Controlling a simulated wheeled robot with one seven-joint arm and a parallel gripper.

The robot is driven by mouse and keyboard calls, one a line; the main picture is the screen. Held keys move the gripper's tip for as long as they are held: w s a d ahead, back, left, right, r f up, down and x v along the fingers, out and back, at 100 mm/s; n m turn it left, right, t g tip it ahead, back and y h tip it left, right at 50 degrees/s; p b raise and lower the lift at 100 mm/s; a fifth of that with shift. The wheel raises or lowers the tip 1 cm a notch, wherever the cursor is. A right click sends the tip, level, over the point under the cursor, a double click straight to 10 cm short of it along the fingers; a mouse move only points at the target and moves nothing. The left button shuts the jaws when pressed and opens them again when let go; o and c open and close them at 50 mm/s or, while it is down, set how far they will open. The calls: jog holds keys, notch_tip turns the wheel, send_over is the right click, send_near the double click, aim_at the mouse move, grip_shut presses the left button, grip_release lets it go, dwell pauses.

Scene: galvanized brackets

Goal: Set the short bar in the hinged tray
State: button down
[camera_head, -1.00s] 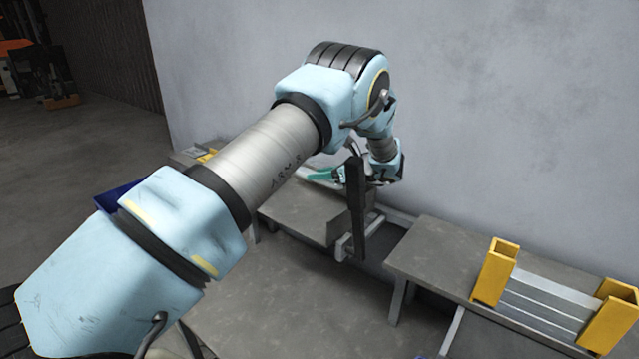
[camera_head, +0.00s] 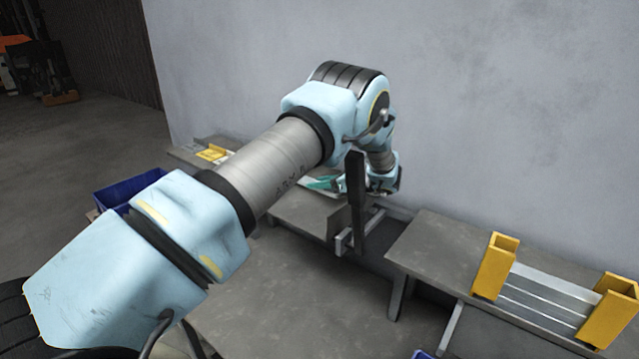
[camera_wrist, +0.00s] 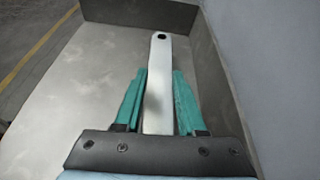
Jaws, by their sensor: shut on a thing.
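My gripper (camera_wrist: 160,78) has teal fingers on both sides of a flat pale metal bar (camera_wrist: 158,108) with a hole near its far end. The fingers are shut on this bar, which points away over a grey surface. In the head view my gripper (camera_head: 328,184) is low over the middle bench, partly hidden by my arm and a dark upright piece. The grey surface (camera_wrist: 85,85) has a raised wall at its far end and another on the right. I cannot tell for sure whether this is the hinged tray, or whether the bar touches it.
A dark upright piece (camera_head: 356,200) stands in front of my gripper. The right bench (camera_head: 432,250) carries a yellow-ended rack (camera_head: 493,266) with several metal strips. A blue bin (camera_head: 130,190) is at left, beside my arm. A wall (camera_head: 500,110) rises close behind the benches.

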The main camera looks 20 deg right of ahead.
jog(key=c, duration=0.5)
grip_release()
jog(key=shift+r, duration=0.15)
jog(key=shift+r+p, duration=0.3)
jog(key=shift+p, duration=0.1)
jog(key=b+v, duration=0.2)
jog(key=v, duration=1)
jog(key=shift+r+b, duration=0.3)
jog(key=shift+b, duration=0.05)
jog(key=w+a+r+n+g, duration=0.15)
jog(key=a+n+g, duration=0.3)
jog(key=a, duration=0.85)
jog(key=w+a+n+g, duration=0.2)
jog(key=a+n+g, duration=0.3)
jog(key=a, duration=0.8)
jog(key=s+a+r+n+h, duration=0.1)
jog(key=s+a+n+h, duration=0.2)
jog(key=s+a+n, duration=0.5)
jog(key=s+a+r+n+g+h, duration=0.1)
jog(key=s+a+r+n+h, duration=0.1)
jog(key=s+a+n, duration=0.6)
jog(key=a+n+h, duration=0.1)
jog(key=a+n, duration=0.3)
jog(key=a, duration=0.1)
jog(key=shift+s+a, duration=0.3)
jog(key=shift+a, duration=0.1)
